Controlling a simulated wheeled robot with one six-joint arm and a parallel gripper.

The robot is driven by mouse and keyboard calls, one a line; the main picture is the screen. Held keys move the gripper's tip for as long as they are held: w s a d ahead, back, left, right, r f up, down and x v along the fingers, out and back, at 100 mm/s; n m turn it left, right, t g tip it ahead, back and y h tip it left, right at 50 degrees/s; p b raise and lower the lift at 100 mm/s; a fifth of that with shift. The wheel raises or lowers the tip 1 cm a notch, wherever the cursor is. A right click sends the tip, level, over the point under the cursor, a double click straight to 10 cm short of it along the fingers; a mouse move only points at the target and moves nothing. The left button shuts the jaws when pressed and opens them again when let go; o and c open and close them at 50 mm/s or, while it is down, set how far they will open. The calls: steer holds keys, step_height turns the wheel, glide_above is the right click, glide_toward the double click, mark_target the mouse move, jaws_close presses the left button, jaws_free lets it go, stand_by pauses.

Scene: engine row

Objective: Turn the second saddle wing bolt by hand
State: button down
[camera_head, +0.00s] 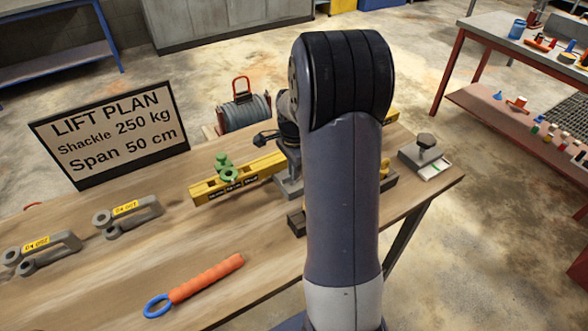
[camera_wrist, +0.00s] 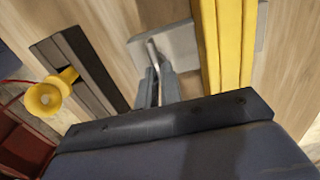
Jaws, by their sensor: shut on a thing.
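In the wrist view my gripper (camera_wrist: 159,82) has its two grey fingers close together on a thin pale metal piece, which looks like the wing bolt (camera_wrist: 152,49). The fingers hide most of the bolt. It stands at a grey saddle plate (camera_wrist: 180,40), beside the yellow beam (camera_wrist: 228,45) that crosses the plate. In the head view the yellow beam (camera_head: 207,192) lies along the bench, and a grey saddle (camera_head: 291,189) shows just left of my arm. My arm hides the middle of the beam there; the fingers and bolt cannot be made out.
A green shackle (camera_head: 226,170) sits on the beam's left end. A dark slotted block (camera_wrist: 78,68) and a yellow knob (camera_wrist: 46,98) lie left of my fingers. Grey shackles (camera_head: 130,215), an orange-handled tool (camera_head: 205,278), a sign (camera_head: 110,134) and a cable reel (camera_head: 244,111) are around.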

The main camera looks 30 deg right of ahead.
steer(key=shift+w+r, duration=0.1)
steer(key=shift+r, duration=0.1)
steer(key=c, duration=1.6)
jaws_free()
steer(key=shift+f, duration=0.1)
step_height(320, 180, up, 11)
steer(key=shift+f, duration=0.1)
steer(key=shift+f, duration=0.1)
step_height(320, 180, down, 11)
steer(key=shift+r, duration=0.1)
